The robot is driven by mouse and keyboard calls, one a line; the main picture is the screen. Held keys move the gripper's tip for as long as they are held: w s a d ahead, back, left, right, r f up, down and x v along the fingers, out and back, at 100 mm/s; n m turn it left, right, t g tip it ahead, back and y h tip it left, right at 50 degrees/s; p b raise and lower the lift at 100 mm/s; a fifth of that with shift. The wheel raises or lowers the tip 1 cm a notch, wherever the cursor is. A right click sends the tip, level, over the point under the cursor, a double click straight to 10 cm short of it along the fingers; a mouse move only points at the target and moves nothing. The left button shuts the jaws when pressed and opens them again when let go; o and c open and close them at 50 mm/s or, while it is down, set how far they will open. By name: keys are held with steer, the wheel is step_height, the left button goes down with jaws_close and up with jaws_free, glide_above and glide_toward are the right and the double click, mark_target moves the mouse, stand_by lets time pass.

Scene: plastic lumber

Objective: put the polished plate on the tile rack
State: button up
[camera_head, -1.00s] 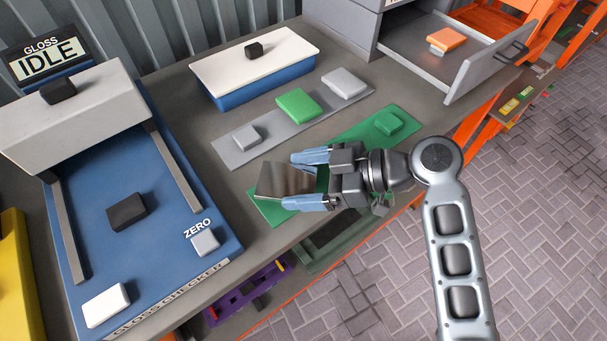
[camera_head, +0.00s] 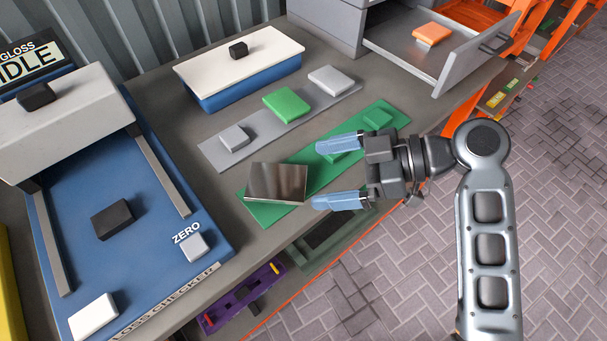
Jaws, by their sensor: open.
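The polished plate (camera_head: 276,183), a shiny metallic square, lies on the left end of a long green strip (camera_head: 268,214) near the table's front edge. My gripper (camera_head: 317,174) is open and empty, with its blue fingertips just right of the plate and apart from it. A green tile (camera_head: 378,117) sits at the strip's far right end, and another green piece (camera_head: 332,157) shows partly behind the upper finger. No label marks the tile rack, so I cannot tell surely which part it is.
A grey strip (camera_head: 212,151) behind holds grey and green tiles. A blue gloss checker (camera_head: 130,255) stands left, a white-topped blue box (camera_head: 240,62) at the back. An open drawer (camera_head: 400,65) with an orange tile is at right. A purple rack (camera_head: 243,300) is below the table edge.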

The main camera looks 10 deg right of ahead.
steer(key=v, duration=0.5)
steer(key=shift+d+r+b, duration=0.1)
steer(key=shift+d+b, duration=0.05)
steer(key=shift+b, duration=0.15)
